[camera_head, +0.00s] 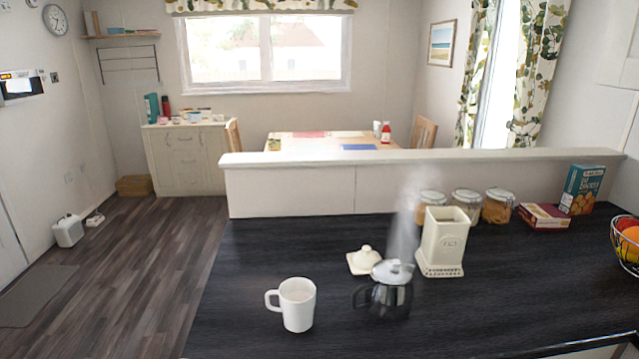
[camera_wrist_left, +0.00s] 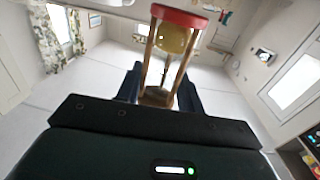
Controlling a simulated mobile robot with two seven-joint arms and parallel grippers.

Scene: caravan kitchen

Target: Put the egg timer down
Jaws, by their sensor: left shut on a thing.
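The egg timer (camera_wrist_left: 180,16) is an hourglass with a red end cap, wooden posts and yellowish sand in the glass. It shows in the left wrist view, with its red end pointing away from the wrist. My left gripper (camera_wrist_left: 159,88) is shut on its lower part, with one dark finger on each side. The lower end of the timer is partly hidden by the gripper. Neither the timer nor my left gripper shows in the head view. My right gripper is not in view.
The dark worktop (camera_head: 500,290) holds a white mug (camera_head: 298,306), a steaming glass pot (camera_head: 391,290), a cream canister (camera_head: 443,245), its apparent lid (camera_head: 364,261), glass jars (camera_head: 466,207), a blue box (camera_head: 582,188) and a fruit basket (camera_head: 627,246). Its front right is clear.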

